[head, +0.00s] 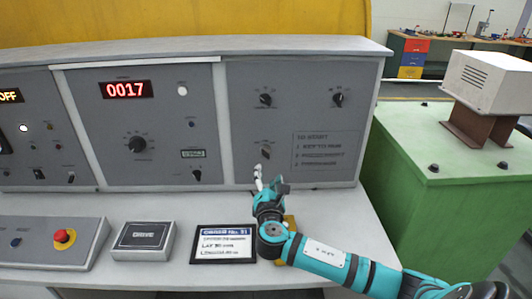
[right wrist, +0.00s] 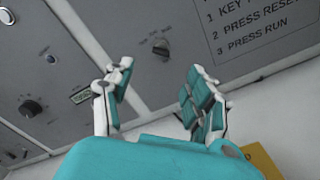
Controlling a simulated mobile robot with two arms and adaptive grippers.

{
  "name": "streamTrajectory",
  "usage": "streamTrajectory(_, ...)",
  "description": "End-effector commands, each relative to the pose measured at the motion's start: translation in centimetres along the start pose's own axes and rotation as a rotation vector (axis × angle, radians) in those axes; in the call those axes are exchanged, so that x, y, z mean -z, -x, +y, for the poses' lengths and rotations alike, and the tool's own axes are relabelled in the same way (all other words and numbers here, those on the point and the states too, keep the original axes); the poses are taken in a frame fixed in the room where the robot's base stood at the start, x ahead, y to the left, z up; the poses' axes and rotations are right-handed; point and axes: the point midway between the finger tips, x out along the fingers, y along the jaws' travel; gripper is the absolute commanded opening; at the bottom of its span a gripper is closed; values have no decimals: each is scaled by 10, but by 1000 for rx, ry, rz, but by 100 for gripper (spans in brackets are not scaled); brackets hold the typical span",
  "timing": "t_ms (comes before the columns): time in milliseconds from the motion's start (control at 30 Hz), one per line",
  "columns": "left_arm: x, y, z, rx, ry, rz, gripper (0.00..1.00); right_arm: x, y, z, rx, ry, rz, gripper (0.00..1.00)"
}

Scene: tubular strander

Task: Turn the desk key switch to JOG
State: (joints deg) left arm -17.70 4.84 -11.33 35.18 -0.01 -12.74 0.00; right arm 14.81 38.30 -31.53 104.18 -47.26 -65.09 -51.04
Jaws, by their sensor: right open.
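A small switch (head: 265,153) with tiny labels above it sits low on the right panel of the desk; I take it to be the key switch. It also shows in the right wrist view (right wrist: 161,48), between and beyond my fingertips. Its labels are too small to read, so I cannot tell its setting. My right gripper (head: 268,181) is open and empty, just below and in front of the switch. In the right wrist view its two fingers (right wrist: 159,72) stand wide apart, clear of the switch. My left gripper is out of view.
Two knobs (head: 265,99) sit above the switch. A start-instruction text (head: 325,148) is printed at its right. On the desktop are a framed order card (head: 224,244), a DRIVE box (head: 143,240) and a red button (head: 64,237). A green cabinet (head: 430,190) stands at the right.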

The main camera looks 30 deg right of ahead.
Motion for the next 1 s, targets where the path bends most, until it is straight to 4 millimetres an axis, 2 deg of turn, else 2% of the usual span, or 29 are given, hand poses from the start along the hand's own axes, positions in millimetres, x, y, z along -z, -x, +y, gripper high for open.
streamTrajectory(33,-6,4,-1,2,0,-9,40,-2,-13,1,1,2,-4,56)
streamTrajectory(167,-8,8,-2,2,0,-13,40,-2,-42,1,2,0,-3,56)
streamTrajectory(300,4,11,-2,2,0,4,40,-2,-71,1,3,-2,-2,56)
streamTrajectory(500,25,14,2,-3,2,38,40,0,-102,0,2,-2,-1,56)
streamTrajectory(700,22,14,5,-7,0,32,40,0,-115,-1,2,-2,0,56)
streamTrajectory(1000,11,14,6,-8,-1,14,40,0,-117,-1,1,-3,1,56)
